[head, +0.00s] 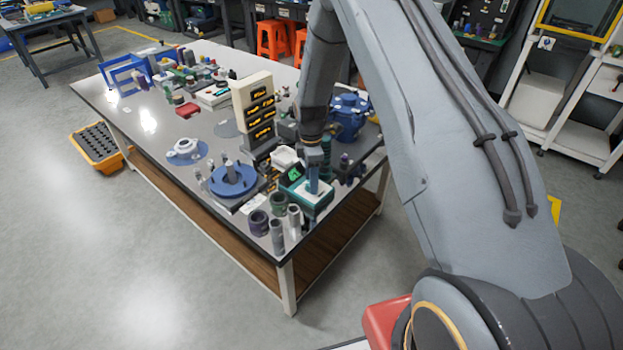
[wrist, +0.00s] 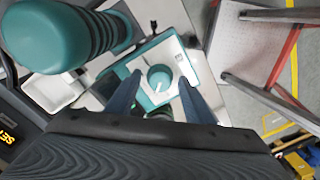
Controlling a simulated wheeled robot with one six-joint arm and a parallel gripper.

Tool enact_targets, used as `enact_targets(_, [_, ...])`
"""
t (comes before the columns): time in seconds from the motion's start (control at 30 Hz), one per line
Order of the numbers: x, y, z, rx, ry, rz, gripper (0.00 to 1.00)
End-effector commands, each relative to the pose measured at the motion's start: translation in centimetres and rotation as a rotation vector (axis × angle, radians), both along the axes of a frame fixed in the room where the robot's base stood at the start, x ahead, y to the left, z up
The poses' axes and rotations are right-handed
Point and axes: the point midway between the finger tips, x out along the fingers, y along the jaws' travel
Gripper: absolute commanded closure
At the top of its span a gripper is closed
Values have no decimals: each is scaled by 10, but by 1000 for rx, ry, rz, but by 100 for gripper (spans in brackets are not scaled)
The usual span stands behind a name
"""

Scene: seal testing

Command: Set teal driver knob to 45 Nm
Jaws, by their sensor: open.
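The teal knob (wrist: 160,78) is round with a white pointer line. It sits on the white face of a teal-edged unit (wrist: 147,50). In the head view the same teal and white unit (head: 318,203) stands near the table's front corner, and the knob is hidden there. My gripper (wrist: 159,82) is open, with one blue-grey finger on each side of the knob. It points down over the unit in the head view (head: 313,186). I cannot tell whether the fingers touch the knob. The scale marks are too small to read.
A large teal ribbed handle (wrist: 62,32) stands close by on the left in the wrist view. Grey cylinders (head: 277,236) and a blue round fixture (head: 232,182) are left of the unit. A beige tower with yellow displays (head: 250,100) stands behind. The table's front edge is close.

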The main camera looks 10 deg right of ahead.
Motion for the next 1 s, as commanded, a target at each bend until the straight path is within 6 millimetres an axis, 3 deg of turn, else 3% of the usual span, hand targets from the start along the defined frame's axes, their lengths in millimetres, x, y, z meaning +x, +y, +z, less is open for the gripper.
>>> enact_targets(0.03, [0, 0, 0, 0, 0, 0, 52])
enact_targets(0.3, [0, 0, 0, 0, 0, 0, 94])
enact_targets(0.67, [0, 0, -1, 0, 0, -68, 94])
enact_targets(1.0, [0, -1, -1, 0, 0, -326, 94])
